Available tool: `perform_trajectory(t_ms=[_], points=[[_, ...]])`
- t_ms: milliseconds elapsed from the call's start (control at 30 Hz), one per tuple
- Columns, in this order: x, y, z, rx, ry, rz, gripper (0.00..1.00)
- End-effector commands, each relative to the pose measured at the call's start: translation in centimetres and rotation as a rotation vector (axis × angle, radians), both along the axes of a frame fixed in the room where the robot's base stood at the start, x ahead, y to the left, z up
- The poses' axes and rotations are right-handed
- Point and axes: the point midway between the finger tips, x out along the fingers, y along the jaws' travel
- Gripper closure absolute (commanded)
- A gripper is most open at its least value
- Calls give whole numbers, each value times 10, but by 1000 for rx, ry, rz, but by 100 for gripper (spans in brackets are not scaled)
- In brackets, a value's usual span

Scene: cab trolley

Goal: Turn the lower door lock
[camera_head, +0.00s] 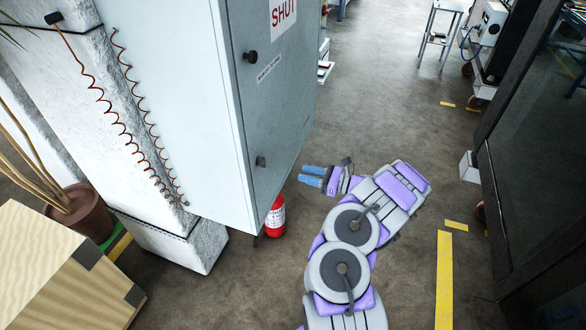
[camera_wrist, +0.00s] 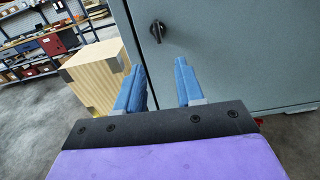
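The grey cabinet (camera_head: 225,120) stands left of centre in the head view, with its door (camera_head: 283,100) facing right. The lower door lock (camera_head: 260,161) is a small black knob low on the door. It also shows in the wrist view (camera_wrist: 158,30), above and between the fingertips, with its handle slightly tilted. An upper black knob (camera_head: 250,57) sits higher on the door. My gripper (camera_head: 313,175) is open, its two blue fingers apart and empty, pointing at the door to the right of the lower lock. The fingers are apart from the lock.
A red fire extinguisher (camera_head: 275,217) stands on the floor by the cabinet's lower corner. A wooden box (camera_head: 65,265) and a plant pot (camera_head: 85,215) are at lower left. A dark glazed frame (camera_head: 530,170) stands at right. The floor behind my arm is clear.

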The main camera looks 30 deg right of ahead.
Motion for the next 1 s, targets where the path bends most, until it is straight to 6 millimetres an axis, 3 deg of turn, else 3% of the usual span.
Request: perform_trajectory(t_ms=[233,800,933,1000], points=[[-17,-14,-1,-1,2,0,63],[-18,-14,0,0,0,1,63],[-13,-3,9,-8,-13,28,63],[-5,15,23,-19,-32,73,63]])
